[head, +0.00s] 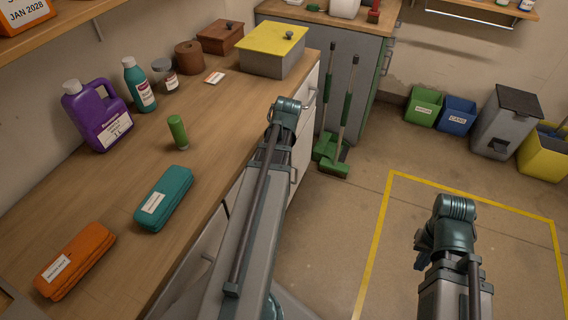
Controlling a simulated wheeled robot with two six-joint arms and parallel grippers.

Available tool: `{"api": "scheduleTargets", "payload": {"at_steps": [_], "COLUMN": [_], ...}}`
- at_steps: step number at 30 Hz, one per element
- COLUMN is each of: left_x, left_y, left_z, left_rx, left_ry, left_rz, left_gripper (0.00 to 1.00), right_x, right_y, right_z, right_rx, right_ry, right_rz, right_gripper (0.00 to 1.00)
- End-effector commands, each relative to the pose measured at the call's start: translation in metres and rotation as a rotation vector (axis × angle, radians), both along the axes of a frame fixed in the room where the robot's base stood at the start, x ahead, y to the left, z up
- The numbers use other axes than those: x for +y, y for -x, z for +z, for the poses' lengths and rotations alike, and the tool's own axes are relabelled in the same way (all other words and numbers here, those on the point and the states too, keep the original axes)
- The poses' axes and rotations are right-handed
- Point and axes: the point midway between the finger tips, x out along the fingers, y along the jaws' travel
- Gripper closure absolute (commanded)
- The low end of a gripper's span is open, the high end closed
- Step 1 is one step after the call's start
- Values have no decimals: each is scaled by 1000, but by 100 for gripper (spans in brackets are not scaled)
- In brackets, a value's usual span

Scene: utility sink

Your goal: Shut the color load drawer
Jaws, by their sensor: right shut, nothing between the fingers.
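The white drawer and cabinet fronts (301,150) run under the right edge of the wooden counter, with small metal handles. My left arm covers much of them. I can read no label there, so I cannot tell which is the color load drawer or whether it is open. My right gripper (421,254) shows only in small part beside my right arm at the lower right, shut and empty, over the floor and apart from the fronts. My left gripper is not visible; only its arm shows, along the counter edge.
The counter (225,118) holds a purple jug (97,118), a teal bottle (139,86), a green cylinder (178,131), teal (170,190) and orange (72,262) bundles and a yellow-lidded box (272,60). Green brooms (333,168) stand beyond its end. Floor inside the yellow outline looks clear.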

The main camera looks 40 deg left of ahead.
Motion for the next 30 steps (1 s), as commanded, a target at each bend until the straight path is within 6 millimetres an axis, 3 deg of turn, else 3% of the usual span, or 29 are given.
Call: {"api": "scheduleTargets", "payload": {"at_steps": [14, 15, 19, 30], "left_x": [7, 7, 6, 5], "left_y": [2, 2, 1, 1], "left_z": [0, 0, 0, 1], "left_rx": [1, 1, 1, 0], "left_ry": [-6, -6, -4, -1], "left_rz": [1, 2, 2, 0], "left_gripper": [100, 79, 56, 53], "right_x": [0, 0, 0, 0], "right_y": [0, 0, 0, 0], "right_z": [0, 0, 0, 1], "right_rx": [0, 0, 0, 0], "right_ry": [0, 0, 0, 0], "right_rz": [0, 0, 0, 0], "right_gripper": [100, 100, 100, 100]}}
